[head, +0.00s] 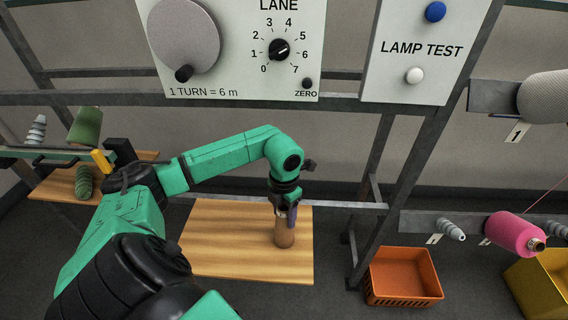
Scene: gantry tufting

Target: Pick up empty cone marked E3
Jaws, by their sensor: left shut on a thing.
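My left arm reaches in from the left and bends down over a wooden board (215,240). My left gripper (284,208) points downward and is shut on the upper part of a bare brown cone (285,237). The cone is upright, with no yarn visible on it. I cannot read any E3 mark on it. I cannot tell whether its base touches the board. The gripper hides the cone's top. My right gripper is not in view.
A panel with a lane dial (279,50) and a lamp test panel (414,60) hang above. An orange crate (402,278) and a yellow crate (540,285) stand at right, near a pink yarn cone (512,234). A green cone (86,126) is at left.

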